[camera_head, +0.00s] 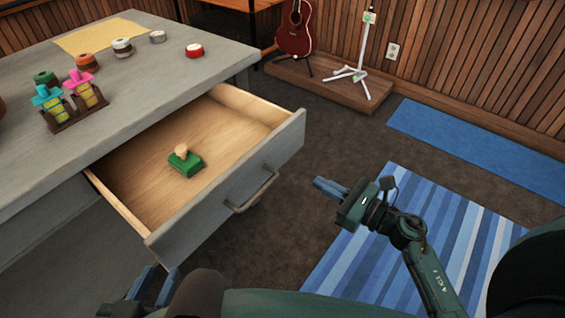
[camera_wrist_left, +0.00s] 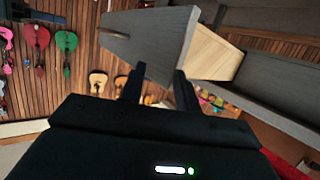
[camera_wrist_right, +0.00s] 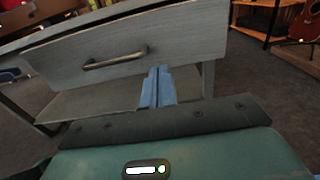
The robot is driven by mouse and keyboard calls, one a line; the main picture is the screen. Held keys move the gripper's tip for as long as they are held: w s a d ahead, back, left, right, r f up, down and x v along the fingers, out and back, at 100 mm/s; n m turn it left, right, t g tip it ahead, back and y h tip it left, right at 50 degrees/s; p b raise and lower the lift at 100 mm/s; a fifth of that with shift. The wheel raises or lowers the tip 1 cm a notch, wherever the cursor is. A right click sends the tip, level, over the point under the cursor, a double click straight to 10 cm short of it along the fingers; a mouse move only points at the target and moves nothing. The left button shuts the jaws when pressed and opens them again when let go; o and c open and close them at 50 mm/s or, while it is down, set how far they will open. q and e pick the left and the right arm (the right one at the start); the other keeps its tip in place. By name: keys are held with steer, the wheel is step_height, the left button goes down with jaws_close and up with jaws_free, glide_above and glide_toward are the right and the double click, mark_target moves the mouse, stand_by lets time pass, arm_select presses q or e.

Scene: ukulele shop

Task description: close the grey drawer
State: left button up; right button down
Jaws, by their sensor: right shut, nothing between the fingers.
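The grey drawer (camera_head: 278,150) is pulled well out of the grey table (camera_head: 115,120). Its metal bar handle (camera_head: 252,192) is on the front panel. A green block with a wooden knob (camera_head: 186,160) lies inside. My right gripper (camera_head: 325,187) is shut and empty, to the right of the drawer front and apart from it. In the right wrist view its fingers (camera_wrist_right: 158,82) point toward the drawer front (camera_wrist_right: 110,50). My left gripper (camera_head: 154,284) is open and empty near the drawer's near front corner. In the left wrist view the drawer front (camera_wrist_left: 150,38) shows beyond its fingers.
Pink and blue items in a small rack (camera_head: 72,112), rolls of tape and a yellow sheet (camera_head: 98,36) are on the tabletop. A striped blue rug (camera_head: 400,215) lies on the floor at right. A red guitar (camera_head: 296,30) and a white stand (camera_head: 362,50) are at the back.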

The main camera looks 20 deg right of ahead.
mark_target(273, 157)
arm_select(q)
steer(key=shift+a+r, duration=0.1)
steer(key=shift+r, duration=0.05)
arm_select(e)
steer(key=x, duration=1.1)
steer(key=shift+w+a, duration=0.25)
steer(key=shift+a, duration=0.05)
steer(key=shift+w, duration=0.1)
